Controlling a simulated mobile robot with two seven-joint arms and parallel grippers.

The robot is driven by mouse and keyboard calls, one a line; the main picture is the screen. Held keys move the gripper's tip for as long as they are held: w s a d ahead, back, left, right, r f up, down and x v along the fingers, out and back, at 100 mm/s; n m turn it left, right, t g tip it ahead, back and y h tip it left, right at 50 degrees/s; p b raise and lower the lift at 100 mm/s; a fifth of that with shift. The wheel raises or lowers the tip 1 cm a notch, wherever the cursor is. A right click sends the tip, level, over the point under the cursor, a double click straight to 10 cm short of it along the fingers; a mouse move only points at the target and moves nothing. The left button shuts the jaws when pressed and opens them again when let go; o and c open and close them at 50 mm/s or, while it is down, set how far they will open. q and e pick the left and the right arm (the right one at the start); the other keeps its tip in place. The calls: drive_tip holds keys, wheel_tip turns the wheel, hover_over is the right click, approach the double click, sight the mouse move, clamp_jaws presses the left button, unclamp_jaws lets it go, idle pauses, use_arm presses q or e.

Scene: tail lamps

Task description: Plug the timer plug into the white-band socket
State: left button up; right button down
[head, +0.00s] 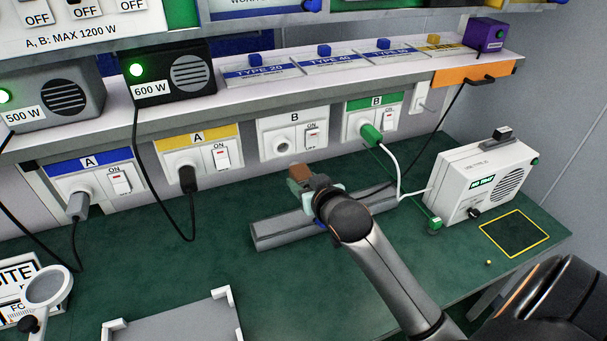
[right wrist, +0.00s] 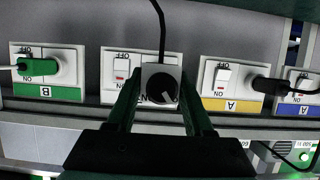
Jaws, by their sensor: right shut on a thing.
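The timer plug (right wrist: 161,84), a light grey block with a black dial, is between the two fingers of my right gripper (right wrist: 160,105) in the right wrist view. That gripper (head: 312,188) is shut on it. In the head view the gripper is in front of and below the white-band socket (head: 293,134), marked B, whose round outlet shows empty. In the right wrist view, which is upside down, the plug covers the outlet side of this socket (right wrist: 121,73); its switch shows beside it. The plug looks apart from the socket in the head view. My left gripper is not in view.
A green-band B socket (head: 370,118) holds a green plug with a white cord. Yellow-band (head: 199,152) and blue-band (head: 92,183) A sockets hold plugs. A grey rail (head: 280,234) lies below the gripper. A white boxy device (head: 480,182) stands right. A shelf edge overhangs the sockets.

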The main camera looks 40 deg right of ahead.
sight(294, 163)
drive_tip(key=shift+w+d, duration=0.2)
drive_tip(key=shift+w, duration=0.7)
drive_tip(key=shift+w+d, duration=0.2)
drive_tip(key=shift+w, duration=0.75)
drive_tip(key=shift+w+d, duration=0.2)
drive_tip(key=shift+w, duration=0.7)
drive_tip(key=shift+w+d, duration=0.2)
drive_tip(key=shift+w, duration=0.5)
drive_tip(key=shift+w+d, duration=0.15)
drive_tip(key=shift+w, duration=0.55)
drive_tip(key=shift+w, duration=0.2)
drive_tip(key=shift+w, duration=0.1)
